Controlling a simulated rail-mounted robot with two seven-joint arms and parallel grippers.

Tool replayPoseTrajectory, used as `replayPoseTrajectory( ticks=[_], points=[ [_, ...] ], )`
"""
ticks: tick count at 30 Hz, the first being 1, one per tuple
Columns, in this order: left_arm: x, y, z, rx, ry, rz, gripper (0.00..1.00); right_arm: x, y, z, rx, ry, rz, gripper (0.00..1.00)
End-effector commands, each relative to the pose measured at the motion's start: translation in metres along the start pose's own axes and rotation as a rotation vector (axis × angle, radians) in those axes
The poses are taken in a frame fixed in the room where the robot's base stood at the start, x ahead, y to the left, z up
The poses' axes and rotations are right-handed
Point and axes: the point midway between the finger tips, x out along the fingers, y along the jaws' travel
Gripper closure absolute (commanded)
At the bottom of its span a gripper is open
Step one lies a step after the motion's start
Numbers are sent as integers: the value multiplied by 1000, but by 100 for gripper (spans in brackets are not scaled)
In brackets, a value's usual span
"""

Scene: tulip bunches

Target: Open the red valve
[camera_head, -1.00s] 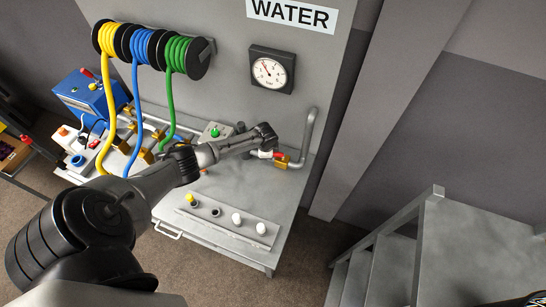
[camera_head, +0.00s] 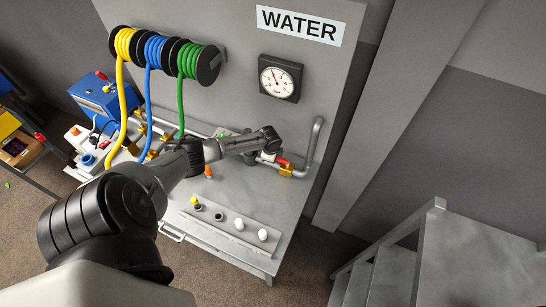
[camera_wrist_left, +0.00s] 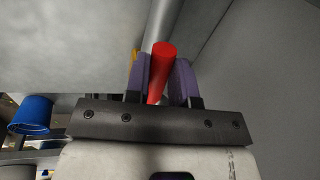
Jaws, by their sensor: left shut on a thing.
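The red valve handle (camera_head: 282,162) sits on a brass valve body (camera_head: 287,170) at the lower end of the grey bent pipe (camera_head: 316,140), right of the bench. My left arm reaches across from the left, and its gripper (camera_head: 272,156) is at the handle. In the left wrist view, the red handle (camera_wrist_left: 161,68) stands between the two purple-padded fingers of my left gripper (camera_wrist_left: 161,78), which is shut on it. A bit of brass (camera_wrist_left: 134,58) shows behind the left finger. My right gripper is not in view.
A gauge (camera_head: 279,78) hangs on the panel under the WATER sign (camera_head: 299,26). Yellow, blue and green hose reels (camera_head: 160,54) hang at the upper left. A rack (camera_head: 232,226) with several small knobs lies on the bench front. Metal stairs (camera_head: 440,250) stand at the right.

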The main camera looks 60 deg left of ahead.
Motion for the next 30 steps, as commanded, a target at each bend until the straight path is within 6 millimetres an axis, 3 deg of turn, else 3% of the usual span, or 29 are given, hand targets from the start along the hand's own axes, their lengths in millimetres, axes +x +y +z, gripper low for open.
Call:
replayPoseTrajectory(
  ticks=[2,3,10,20,30],
  points=[
    [1,0,0,-2,0,0,100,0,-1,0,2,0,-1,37],
    [1,0,0,-2,0,0,73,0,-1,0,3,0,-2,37],
    [0,0,0,-2,0,1,52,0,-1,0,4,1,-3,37],
    [-4,0,0,-1,1,0,52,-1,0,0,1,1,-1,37],
    [-53,-1,1,2,0,-2,52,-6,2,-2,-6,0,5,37]
  ],
)
